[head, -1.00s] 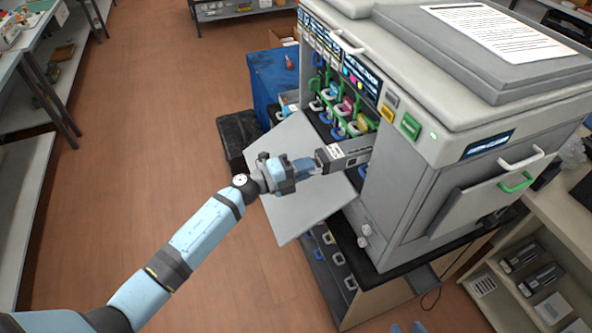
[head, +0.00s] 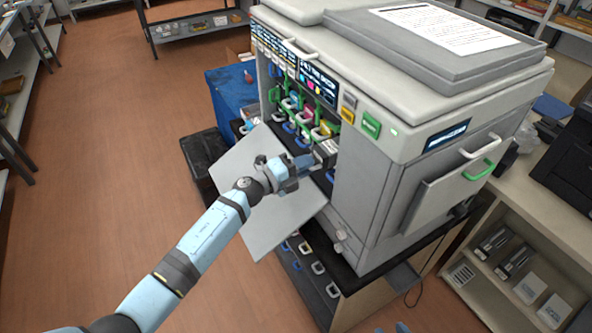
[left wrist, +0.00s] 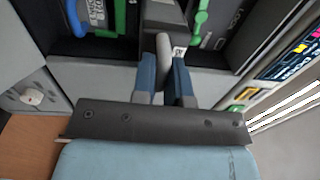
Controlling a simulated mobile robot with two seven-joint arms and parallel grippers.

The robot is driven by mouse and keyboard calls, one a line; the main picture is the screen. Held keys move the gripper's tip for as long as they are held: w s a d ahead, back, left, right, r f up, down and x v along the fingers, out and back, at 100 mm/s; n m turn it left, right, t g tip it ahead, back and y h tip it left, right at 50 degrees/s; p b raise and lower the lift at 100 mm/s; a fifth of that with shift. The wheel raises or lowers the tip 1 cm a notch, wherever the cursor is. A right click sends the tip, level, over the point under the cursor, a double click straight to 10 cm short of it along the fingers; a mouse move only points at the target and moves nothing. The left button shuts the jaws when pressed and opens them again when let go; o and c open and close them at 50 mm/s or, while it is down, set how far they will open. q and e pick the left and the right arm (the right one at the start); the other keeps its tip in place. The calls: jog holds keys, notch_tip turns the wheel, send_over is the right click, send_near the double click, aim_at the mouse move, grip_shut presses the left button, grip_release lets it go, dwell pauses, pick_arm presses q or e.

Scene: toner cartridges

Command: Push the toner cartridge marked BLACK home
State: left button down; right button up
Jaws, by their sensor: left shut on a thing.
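A dark grey toner cartridge (head: 326,149) with a white label sticks out of the rightmost part of the printer's open toner bay, above the lowered door. I cannot read its marking. My left gripper (head: 309,161) is at its outer end, shut on its grip. In the left wrist view the two blue fingers (left wrist: 166,82) hold a grey upright grip (left wrist: 163,55) between them. My right gripper is out of view.
The printer's lowered door (head: 262,222) lies under my left wrist. Other cartridges with coloured handles (head: 300,118) fill the bay to the left. A blue bin (head: 224,92) and a black crate (head: 205,160) stand left of the printer (head: 375,185). The floor further left is clear.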

aim_at(320, 159)
pick_arm(q)
jog(key=shift+f+b+x, duration=0.1)
jog(key=shift+b+x, duration=0.45)
jog(key=shift+x, duration=1.1)
jog(key=shift+f+b+x, duration=0.15)
jog(key=shift+b+x, duration=0.4)
jog(key=shift+x, duration=1.1)
jog(key=shift+r, duration=0.1)
jog(key=c, duration=0.7)
grip_release()
jog(key=shift+s, duration=0.1)
jog(key=shift+p+v, duration=0.6)
jog(key=shift+v, duration=0.45)
jog(key=shift+p+v, duration=0.75)
jog(key=shift+v, duration=1.7)
